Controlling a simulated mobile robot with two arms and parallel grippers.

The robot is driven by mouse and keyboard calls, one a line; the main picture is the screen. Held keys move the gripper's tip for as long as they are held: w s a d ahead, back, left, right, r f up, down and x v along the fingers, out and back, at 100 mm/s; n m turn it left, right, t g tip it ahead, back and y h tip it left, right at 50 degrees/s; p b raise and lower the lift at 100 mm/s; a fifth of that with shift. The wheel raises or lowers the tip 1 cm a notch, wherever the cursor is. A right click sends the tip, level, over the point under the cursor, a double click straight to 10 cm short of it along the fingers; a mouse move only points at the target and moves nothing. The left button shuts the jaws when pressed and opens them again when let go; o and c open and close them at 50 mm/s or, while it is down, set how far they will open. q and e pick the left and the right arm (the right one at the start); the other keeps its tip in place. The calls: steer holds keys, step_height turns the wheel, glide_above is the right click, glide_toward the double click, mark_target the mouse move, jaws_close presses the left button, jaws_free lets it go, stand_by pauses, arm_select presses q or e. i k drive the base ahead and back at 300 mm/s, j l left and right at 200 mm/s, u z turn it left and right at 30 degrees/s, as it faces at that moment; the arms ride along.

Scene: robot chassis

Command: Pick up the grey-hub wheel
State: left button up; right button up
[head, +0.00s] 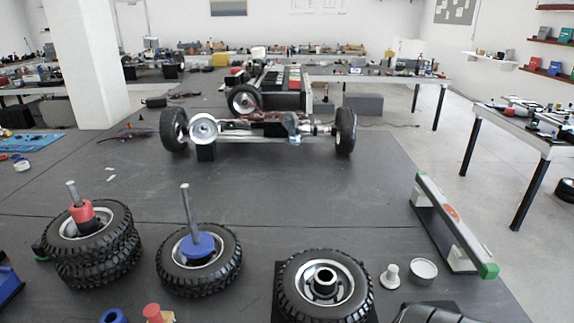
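A black tyre with a grey hub (340,262) lies flat at the bottom centre of the head view, on a dark block or stand. Its hub has a dark raised centre. A wheel with a blue collar and a grey post (199,247) lies to its left. Further left is a stack of wheels with a red collar and a post (85,219). Neither gripper shows in the head view. A dark rounded shape at the bottom edge, right of the grey-hub wheel, may be part of my arm; I cannot tell.
A chassis (262,129) with wheels on its axle stands further back on the dark table. A white knob (391,276), a round cup (423,270) and a long bar with green ends (450,226) lie to the right. The table's middle is mostly clear.

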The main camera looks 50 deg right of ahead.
mark_target(317, 285)
steer(key=k+l+z, duration=0.1)
steer(key=z, duration=1.6)
